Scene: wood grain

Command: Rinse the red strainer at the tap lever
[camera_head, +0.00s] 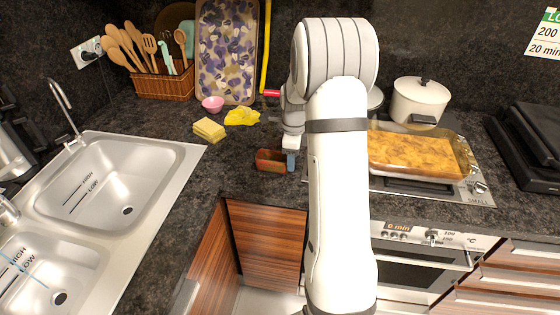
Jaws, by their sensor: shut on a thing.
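My gripper points down and is shut on the object's right side. My arm hides part of this area, and I cannot tell whether the object touches the counter. A thin curved tap (62,100) stands behind the upper sink basin (125,185) at the left. Another metal tap part (8,211) shows at the left edge. I cannot clearly tell which part is the lever.
Yellow sponges (209,130), a yellow cloth (242,117) and a pink bowl (212,104) lie left of my gripper. A utensil basket (163,83) and patterned tray (227,50) stand behind. A baking dish (418,154) and white pot (419,100) are at the right.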

